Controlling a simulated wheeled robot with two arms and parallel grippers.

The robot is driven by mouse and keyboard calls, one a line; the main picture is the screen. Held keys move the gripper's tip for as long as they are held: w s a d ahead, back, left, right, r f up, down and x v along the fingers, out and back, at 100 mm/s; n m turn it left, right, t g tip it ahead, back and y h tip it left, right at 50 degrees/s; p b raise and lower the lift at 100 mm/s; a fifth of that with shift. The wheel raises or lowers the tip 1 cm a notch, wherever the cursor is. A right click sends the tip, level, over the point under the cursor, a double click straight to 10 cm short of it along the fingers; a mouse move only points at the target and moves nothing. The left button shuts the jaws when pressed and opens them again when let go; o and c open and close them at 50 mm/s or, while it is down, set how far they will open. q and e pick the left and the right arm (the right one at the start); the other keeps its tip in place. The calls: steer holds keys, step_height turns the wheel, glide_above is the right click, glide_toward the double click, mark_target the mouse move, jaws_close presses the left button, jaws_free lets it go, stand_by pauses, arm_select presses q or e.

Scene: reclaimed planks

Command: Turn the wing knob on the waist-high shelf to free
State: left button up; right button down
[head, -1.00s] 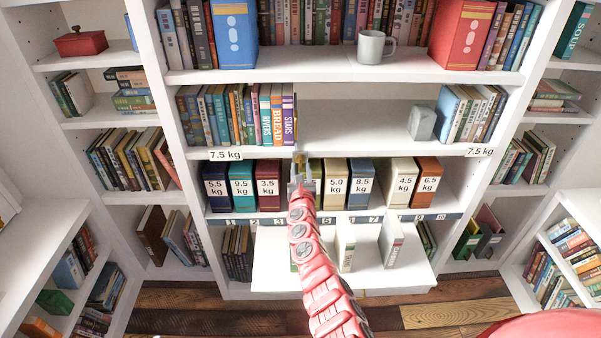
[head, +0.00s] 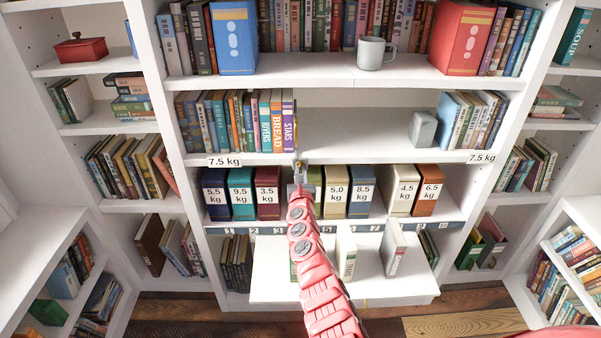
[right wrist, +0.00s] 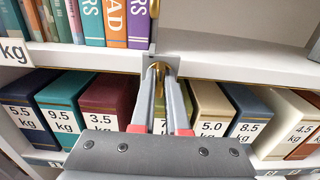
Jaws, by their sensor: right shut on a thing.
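The wing knob (right wrist: 158,67) is a small brass piece under the front edge of the waist-high shelf (right wrist: 230,66), below the purple STARS book. My right gripper (right wrist: 163,75) reaches up to it from below and is shut on it, with the two grey fingers on either side. The fingers hide much of the knob, and its exact angle is hard to tell. In the head view, my right gripper (head: 299,175) is at the same shelf edge (head: 375,155), and the knob is barely visible there. My left gripper is not in view.
A thin upright plate (right wrist: 154,20) stands beside the STARS book (right wrist: 138,22). Weight-labelled boxes, such as a dark red one (head: 267,193), line the shelf below, close behind my fingers. A grey block (head: 423,128) stands right on the knob's shelf; the middle is bare.

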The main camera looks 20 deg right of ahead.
steer(key=shift+m, duration=0.4)
steer(key=m+b, duration=0.1)
steer(key=m, duration=0.2)
steer(key=shift+f+m, duration=0.1)
steer(key=shift+m, duration=0.2)
steer(key=m+b, duration=0.1)
steer(key=m, duration=0.3)
steer(key=shift+d+m, duration=0.15)
steer(key=shift+m, duration=0.15)
steer(key=shift+f+m+b, duration=0.2)
steer(key=shift+m+b, duration=1.8)
steer(key=shift+m, duration=2.5)
steer(key=c, duration=0.9)
jaws_free()
